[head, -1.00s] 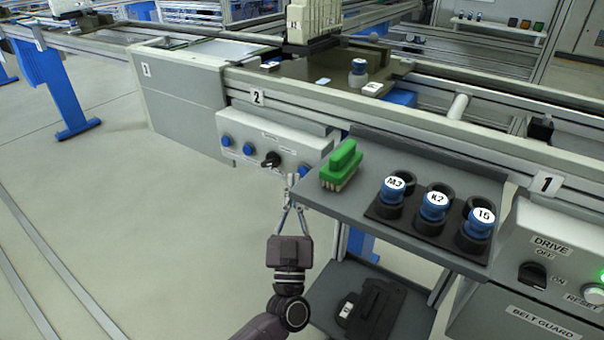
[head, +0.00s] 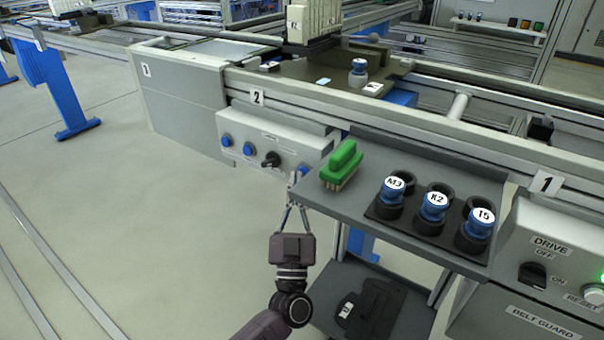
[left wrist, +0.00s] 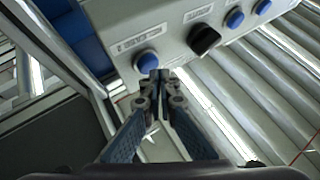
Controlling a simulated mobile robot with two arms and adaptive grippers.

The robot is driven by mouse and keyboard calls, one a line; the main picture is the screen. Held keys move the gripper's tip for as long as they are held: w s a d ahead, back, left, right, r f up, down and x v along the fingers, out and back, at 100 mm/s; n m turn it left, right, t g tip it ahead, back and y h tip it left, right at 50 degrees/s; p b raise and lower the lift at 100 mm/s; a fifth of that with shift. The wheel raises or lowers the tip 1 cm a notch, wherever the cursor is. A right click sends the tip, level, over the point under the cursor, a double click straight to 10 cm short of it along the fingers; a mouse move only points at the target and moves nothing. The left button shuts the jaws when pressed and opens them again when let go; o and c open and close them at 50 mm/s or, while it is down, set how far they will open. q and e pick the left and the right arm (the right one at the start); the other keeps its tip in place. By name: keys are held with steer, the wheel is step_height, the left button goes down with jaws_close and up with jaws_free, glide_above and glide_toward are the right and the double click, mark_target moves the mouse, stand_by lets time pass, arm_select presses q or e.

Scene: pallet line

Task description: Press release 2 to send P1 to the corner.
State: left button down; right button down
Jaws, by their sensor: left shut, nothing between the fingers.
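The control box (head: 270,145) hangs on the front of the line under the sign 2. It carries blue buttons and a black knob (head: 271,160). The rightmost blue button (head: 304,170) is right by my left gripper (head: 294,181), which is shut and empty. In the left wrist view that button (left wrist: 147,60) lies just beyond the shut fingertips (left wrist: 158,76); I cannot tell whether they touch. The button labels are too small to read. A pale block-like load (head: 313,20) stands on the line at the back; I cannot tell whether it is P1. My right gripper is out of view.
A grey shelf (head: 420,160) right of the box holds a green brush (head: 343,163) and several labelled blue-topped pieces in a black holder (head: 403,210). A drive panel (head: 555,265) stands at the right. The floor left of my arm is clear.

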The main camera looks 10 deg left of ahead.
arm_select(q)
steer(key=shift+w+d, duration=0.2)
steer(key=shift+w, duration=0.25)
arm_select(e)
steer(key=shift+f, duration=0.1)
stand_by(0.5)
arm_select(q)
steer(key=shift+s, duration=0.15)
stand_by(0.4)
steer(key=shift+s+a+p, duration=0.35)
steer(key=shift+s+p, duration=0.2)
steer(key=shift+s, duration=0.15)
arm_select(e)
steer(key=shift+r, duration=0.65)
